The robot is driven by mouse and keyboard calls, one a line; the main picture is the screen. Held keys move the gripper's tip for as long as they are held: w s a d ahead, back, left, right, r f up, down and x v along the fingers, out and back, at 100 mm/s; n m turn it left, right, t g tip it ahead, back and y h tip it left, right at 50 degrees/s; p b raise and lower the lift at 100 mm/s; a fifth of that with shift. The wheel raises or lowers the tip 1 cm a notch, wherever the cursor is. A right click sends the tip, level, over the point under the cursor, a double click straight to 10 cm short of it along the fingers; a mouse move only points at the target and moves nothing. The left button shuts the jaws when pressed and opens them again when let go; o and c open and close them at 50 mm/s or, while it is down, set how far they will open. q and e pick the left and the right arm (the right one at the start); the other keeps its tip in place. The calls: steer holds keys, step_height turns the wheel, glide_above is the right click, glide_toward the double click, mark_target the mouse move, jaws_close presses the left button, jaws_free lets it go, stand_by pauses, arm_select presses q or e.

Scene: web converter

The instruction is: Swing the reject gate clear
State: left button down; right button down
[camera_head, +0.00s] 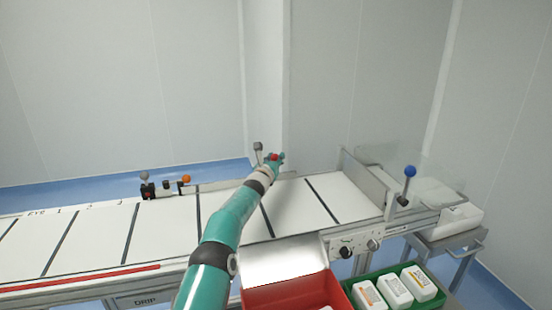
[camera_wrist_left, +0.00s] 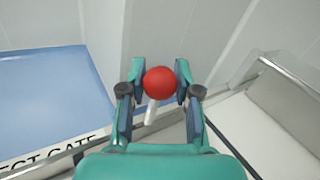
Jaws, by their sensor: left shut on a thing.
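A red ball knob (camera_wrist_left: 160,82) sits between the fingertips of my left gripper (camera_wrist_left: 160,78) in the left wrist view, with a pale lever stem (camera_wrist_left: 151,113) running down from it. In the head view my left gripper (camera_head: 275,157) is at the far edge of the conveyor, shut on the red knob, of which only a little red shows. The gate that the lever belongs to is hidden behind my arm or too small to tell. Lettering reading "ECT GATE" (camera_wrist_left: 50,152) shows at lower left in the wrist view. My right gripper is not in view.
A pale conveyor (camera_head: 165,230) with dark cross lines runs across. A blue-knobbed lever (camera_head: 409,172) and clear guard (camera_head: 400,163) are at right. A red bin (camera_head: 290,293) and green tray (camera_head: 362,300) with white bottles are in front.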

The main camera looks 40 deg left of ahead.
arm_select(q)
steer(key=shift+a+r, duration=0.15)
steer(key=shift+r, duration=0.1)
steer(key=c, duration=1.1)
jaws_free()
steer(key=shift+a+f, duration=0.1)
steer(key=shift+o, duration=1.4)
steer(key=shift+w+f, duration=0.1)
steer(key=shift+f, duration=0.1)
steer(key=shift+r, duration=0.1)
steer(key=shift+s+d, duration=0.35)
steer(key=shift+d, duration=0.05)
steer(key=shift+v, duration=3.35)
